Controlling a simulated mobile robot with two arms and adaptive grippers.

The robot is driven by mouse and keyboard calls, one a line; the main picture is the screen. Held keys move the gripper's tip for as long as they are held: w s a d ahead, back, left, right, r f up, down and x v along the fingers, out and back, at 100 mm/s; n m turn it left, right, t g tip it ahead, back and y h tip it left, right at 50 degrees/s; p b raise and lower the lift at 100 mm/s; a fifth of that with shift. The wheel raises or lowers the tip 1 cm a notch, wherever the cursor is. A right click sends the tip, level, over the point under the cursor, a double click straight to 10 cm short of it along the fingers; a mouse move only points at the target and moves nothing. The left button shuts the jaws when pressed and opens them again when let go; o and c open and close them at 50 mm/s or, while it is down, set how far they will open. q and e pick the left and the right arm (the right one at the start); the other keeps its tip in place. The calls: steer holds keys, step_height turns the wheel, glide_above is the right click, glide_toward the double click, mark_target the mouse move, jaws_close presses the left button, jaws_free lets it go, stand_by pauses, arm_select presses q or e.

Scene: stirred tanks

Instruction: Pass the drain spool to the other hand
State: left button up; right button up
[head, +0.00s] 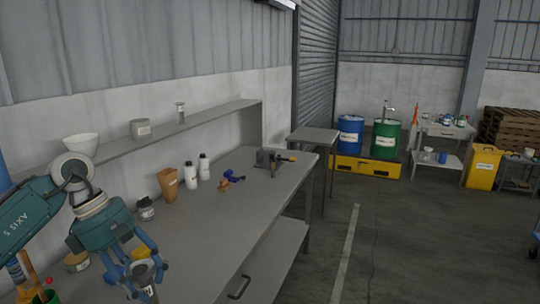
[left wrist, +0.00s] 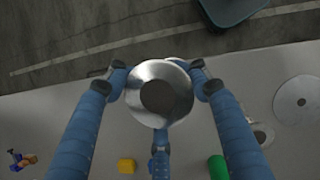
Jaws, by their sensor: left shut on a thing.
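The drain spool (left wrist: 160,70) is a shiny metal piece with a round flange and a dark bore. It fills the middle of the left wrist view. My left gripper (head: 142,278) is shut on it, with blue fingers around its sides. In the head view the gripper is at the lower left, above the near part of the workbench, and its fingers partly hide the spool. My right gripper shows in neither view.
The grey workbench (head: 235,200) holds a brown container (head: 168,186), white bottles (head: 190,176), a dark-lidded jar (head: 146,209) and a blue tool (head: 232,179). A shelf (head: 225,118) runs along the wall. Open floor (head: 400,240) lies to the right.

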arm_select(q)
steer(key=s+d+f+m+g+y, duration=0.2)
steer(key=s+d+f+m, duration=0.1)
steer(key=s+m, duration=0.5)
steer(key=s+d+f+m+g+y, duration=0.2)
steer(key=s+d+f+m, duration=0.1)
steer(key=s+m, duration=0.4)
steer(key=shift+s+d+f+m+y, duration=0.35)
steer(key=shift+f+m, duration=0.2)
steer(key=shift+m, duration=0.65)
